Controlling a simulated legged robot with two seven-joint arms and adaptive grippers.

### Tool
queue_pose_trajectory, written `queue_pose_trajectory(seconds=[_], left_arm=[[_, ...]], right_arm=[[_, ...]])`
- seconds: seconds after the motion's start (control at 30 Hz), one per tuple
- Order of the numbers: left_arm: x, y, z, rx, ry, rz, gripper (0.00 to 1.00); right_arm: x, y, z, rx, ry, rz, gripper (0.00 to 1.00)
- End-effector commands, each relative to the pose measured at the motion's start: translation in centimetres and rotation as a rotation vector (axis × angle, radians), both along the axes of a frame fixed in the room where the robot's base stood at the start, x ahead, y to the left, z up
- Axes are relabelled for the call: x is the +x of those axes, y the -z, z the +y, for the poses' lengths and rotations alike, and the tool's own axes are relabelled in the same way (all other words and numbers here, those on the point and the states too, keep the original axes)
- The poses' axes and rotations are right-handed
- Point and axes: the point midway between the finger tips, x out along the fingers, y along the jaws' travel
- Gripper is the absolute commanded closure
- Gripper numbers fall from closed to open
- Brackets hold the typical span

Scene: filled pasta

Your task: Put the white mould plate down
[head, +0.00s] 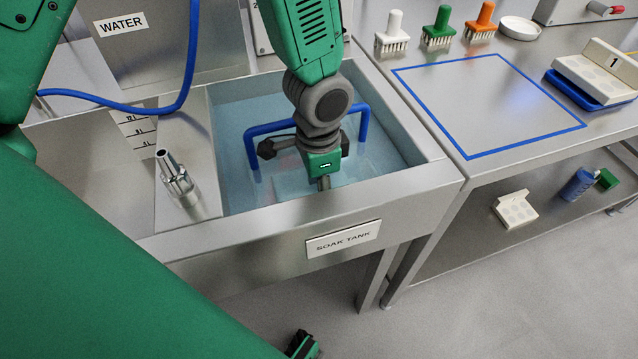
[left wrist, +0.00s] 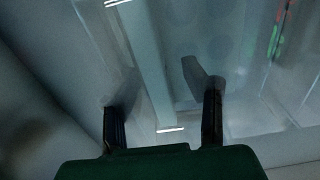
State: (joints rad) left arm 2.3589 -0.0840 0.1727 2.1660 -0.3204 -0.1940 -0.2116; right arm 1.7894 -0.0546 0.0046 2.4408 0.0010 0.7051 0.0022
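My left gripper (head: 322,182) reaches down into the water of the soak tank (head: 408,180). In the left wrist view its two fingers (left wrist: 158,85) stand apart, with the pale edge of a plate (left wrist: 150,60) running between them. There is a visible gap to the right finger. Faint round hollows show on a pale face right of that edge, blurred by water. This looks like a white mould plate standing in the tank; in the head view, wrist and water mostly hide it. I cannot see my right gripper clearly.
A blue handle frame (head: 270,128) spans the tank around my wrist. A metal nozzle (head: 175,180) stands left. At right, a blue-outlined area (head: 485,105) is empty; beyond it a white plate marked 1 (head: 595,72) rests on a blue tray (head: 585,98). Another white plate (head: 515,208) lies on the lower shelf.

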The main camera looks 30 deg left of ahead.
Motion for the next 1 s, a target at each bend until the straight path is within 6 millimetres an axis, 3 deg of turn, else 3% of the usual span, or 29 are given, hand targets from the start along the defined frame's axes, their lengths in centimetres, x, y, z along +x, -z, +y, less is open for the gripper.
queue_pose_trajectory(seconds=[0.23, 0.5, 0.7, 1.0], left_arm=[[0.1, -1.9, -0.1, -0.002, 0.000, -0.002, 0.60], [0.1, -8.1, 0.0, -0.002, 0.000, -0.004, 0.60], [0.1, -11.6, 0.0, -0.001, -0.001, -0.003, 0.60], [0.0, -13.2, 0.0, 0.000, -0.001, 0.000, 0.60]], right_arm=[[0.0, -0.4, 0.0, 0.000, 0.000, 0.000, 1.00], [0.0, -2.3, 0.0, 0.000, 0.000, 0.000, 1.00], [0.0, -3.2, 0.0, 0.000, 0.000, 0.000, 1.00], [0.0, -3.5, 0.0, 0.000, 0.000, 0.000, 1.00]])
